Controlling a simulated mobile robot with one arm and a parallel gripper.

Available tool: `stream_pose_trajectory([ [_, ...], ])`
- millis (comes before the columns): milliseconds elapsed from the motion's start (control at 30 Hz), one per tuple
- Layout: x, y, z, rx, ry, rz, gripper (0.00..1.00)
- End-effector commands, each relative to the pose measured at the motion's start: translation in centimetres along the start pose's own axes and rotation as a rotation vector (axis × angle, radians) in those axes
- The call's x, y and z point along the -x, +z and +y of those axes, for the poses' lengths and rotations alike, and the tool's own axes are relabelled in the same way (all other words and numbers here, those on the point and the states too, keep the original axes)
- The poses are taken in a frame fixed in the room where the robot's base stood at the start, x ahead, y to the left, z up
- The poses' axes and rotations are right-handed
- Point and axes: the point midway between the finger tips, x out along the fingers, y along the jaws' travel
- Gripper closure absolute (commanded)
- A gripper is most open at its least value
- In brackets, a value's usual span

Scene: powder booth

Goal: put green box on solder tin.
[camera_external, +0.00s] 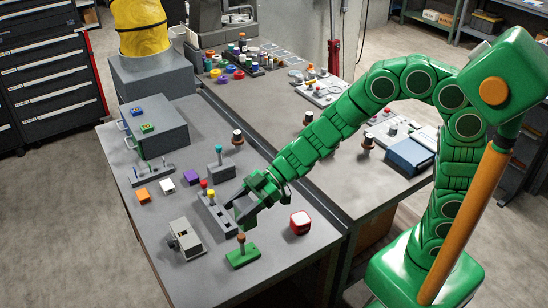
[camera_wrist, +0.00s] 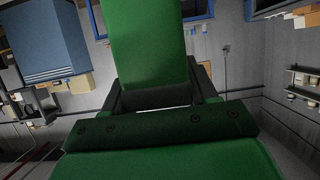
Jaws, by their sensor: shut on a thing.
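My gripper (camera_external: 240,217) reaches over the near table, just above a low green block with a brown post. In the wrist view, a plain green box (camera_wrist: 150,45) fills the space between the two dark fingers of my gripper (camera_wrist: 157,85), which are shut on it. Its far end runs out of the picture. In the external view the held box is hard to tell from my green gripper parts. I cannot surely pick out the solder tin; no label is readable.
The green block with the post (camera_external: 242,257) stands below my gripper. A red and white rounded thing (camera_external: 300,223) is to its right. A grey fixture (camera_external: 185,239) and orange (camera_external: 143,195), white (camera_external: 167,186) and purple (camera_external: 191,177) blocks are left. The front right tabletop is clear.

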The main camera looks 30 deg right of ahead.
Motion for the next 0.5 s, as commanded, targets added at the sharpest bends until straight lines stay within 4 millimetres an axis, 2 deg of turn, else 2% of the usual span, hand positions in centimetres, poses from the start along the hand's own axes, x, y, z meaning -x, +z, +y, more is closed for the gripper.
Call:
stream_pose_trajectory([
  [167,2.5,0.1,0.7,0.02,-0.036,-0.004,0.76],
  [500,7.0,1.4,0.6,0.053,-0.126,-0.003,0.76],
])
